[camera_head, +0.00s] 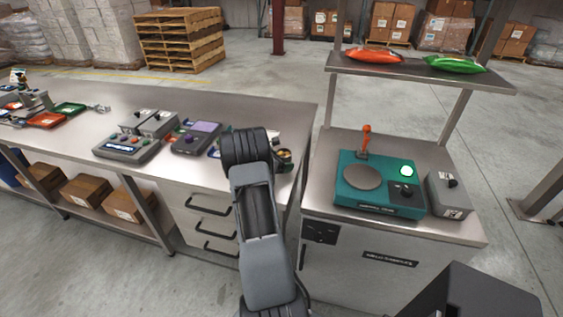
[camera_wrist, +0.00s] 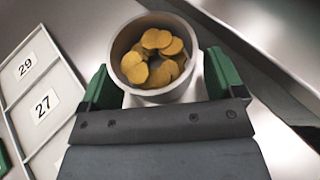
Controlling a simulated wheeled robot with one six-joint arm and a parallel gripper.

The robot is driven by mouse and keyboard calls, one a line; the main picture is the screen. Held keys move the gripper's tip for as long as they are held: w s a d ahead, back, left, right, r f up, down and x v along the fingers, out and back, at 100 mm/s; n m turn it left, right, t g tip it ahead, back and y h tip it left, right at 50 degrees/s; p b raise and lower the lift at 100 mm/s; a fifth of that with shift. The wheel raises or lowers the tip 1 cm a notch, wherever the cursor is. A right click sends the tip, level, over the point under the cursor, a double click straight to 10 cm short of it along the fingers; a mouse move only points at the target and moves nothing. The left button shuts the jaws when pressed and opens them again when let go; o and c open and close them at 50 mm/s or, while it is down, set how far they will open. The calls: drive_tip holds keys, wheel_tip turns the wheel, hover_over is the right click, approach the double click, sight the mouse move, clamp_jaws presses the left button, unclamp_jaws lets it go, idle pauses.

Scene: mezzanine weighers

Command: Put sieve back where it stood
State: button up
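A round, pale grey, thick-walled cup (camera_wrist: 153,57) holding several gold discs (camera_wrist: 152,58) shows in the wrist view. I take it for the sieve, but no mesh is visible. The green fingers of my gripper (camera_wrist: 163,80) stand on either side of it. A pale part shows below the cup, between the fingers; whether they press on anything is unclear. In the head view, my arm reaches over the right end of the long bench (camera_head: 277,103) and hides most of the gripper and cup.
Grey button boxes (camera_head: 128,146) stand left of my arm. On the right-hand cabinet are a teal device (camera_head: 350,198) and a grey box (camera_head: 448,194). A shelf (camera_head: 420,72) above holds red and green pouches.

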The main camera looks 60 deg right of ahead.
drive_tip(key=shift+r, duration=0.1)
drive_tip(key=shift+r+p, duration=0.25)
drive_tip(key=shift+p, duration=0.1)
drive_tip(key=b+v, duration=0.1)
drive_tip(key=v, duration=0.9)
drive_tip(key=shift+w+a, duration=0.15)
drive_tip(key=shift+a, duration=0.25)
drive_tip(key=shift+v, duration=0.9)
drive_tip(key=s+a+r+m+t+y, duration=0.2)
drive_tip(key=s+a+m+t+y, duration=0.1)
drive_tip(key=a, duration=1)
drive_tip(key=s+a+r+m+t+y, duration=0.2)
drive_tip(key=a+m+y, duration=0.3)
drive_tip(key=a, duration=0.7)
drive_tip(key=s+a+r+m+t+y, duration=0.3)
drive_tip(key=s+a+r+m+y, duration=0.1)
drive_tip(key=a, duration=0.9)
drive_tip(key=shift+s+a+r+m+t+y, duration=0.3)
drive_tip(key=shift+s+m, duration=0.25)
drive_tip(key=shift+m, duration=0.35)
